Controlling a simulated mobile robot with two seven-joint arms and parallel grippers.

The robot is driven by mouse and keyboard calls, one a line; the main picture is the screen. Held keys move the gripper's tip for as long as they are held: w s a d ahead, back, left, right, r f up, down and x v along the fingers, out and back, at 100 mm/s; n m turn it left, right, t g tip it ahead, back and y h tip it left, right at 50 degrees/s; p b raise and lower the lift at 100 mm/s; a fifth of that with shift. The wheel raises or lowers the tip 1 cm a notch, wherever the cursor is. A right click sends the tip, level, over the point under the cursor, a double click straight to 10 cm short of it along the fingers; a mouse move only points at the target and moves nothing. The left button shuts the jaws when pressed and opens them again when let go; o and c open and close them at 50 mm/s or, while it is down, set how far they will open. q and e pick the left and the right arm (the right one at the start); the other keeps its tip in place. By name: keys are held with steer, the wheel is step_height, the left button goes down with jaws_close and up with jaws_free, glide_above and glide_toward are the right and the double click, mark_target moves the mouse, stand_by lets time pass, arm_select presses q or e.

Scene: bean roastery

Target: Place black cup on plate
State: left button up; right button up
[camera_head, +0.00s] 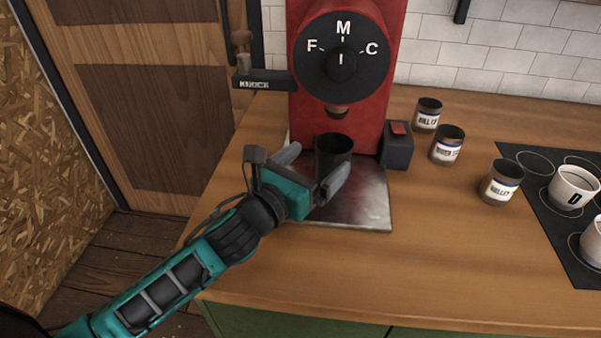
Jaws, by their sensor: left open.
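The black cup (333,146) is upright in front of the red grinder, below its spout. A flat silver metal plate (365,208) lies on the counter at the grinder's foot. The cup appears to be over the plate's back part; its base is partly hidden by my gripper, so I cannot tell whether it touches the plate. My left gripper (313,169) is open, with one finger left of the cup and the other in front of its lower right side. Contact with the cup is not clear. My right gripper is not in view.
The red grinder (305,75) with its round dial stands behind the cup. A dark box with a red button (397,150) is to the right. Several labelled tins (501,184) and white cups (573,188) on a black mat (545,215) stand farther right. The front counter is clear.

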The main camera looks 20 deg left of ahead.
arm_select(q)
steer(key=shift+v, duration=2.1)
